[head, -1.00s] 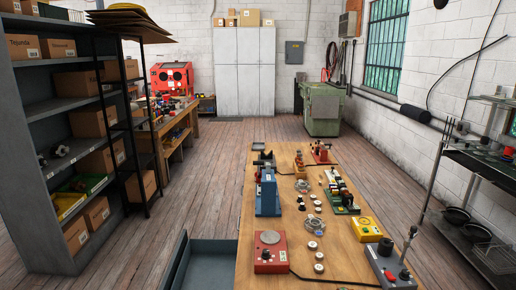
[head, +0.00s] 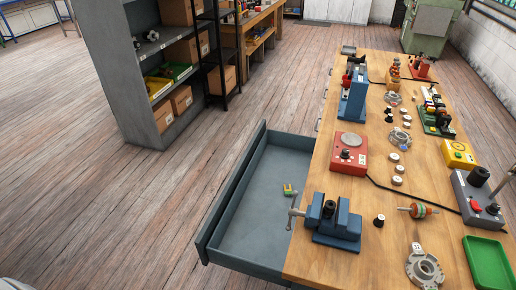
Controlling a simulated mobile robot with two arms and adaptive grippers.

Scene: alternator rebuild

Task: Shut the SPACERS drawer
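A grey-blue drawer (head: 234,225) stands pulled open from the left side of the wooden workbench (head: 301,262) in the head view. A small yellow and green item (head: 288,190) lies inside it, and the rest of its floor looks bare. No label can be read on the drawer, so I cannot tell whether it is the SPACERS drawer. Other drawer handles (head: 318,125) show along the same bench side, and those fronts look shut. Neither of my grippers is in view.
A blue vise (head: 333,222) stands on the bench edge beside the open drawer. A red scale (head: 348,152), a green tray (head: 488,262) and several alternator parts cover the bench top. A grey shelf (head: 150,95) stands at the upper left. The wooden floor left of the drawer is clear.

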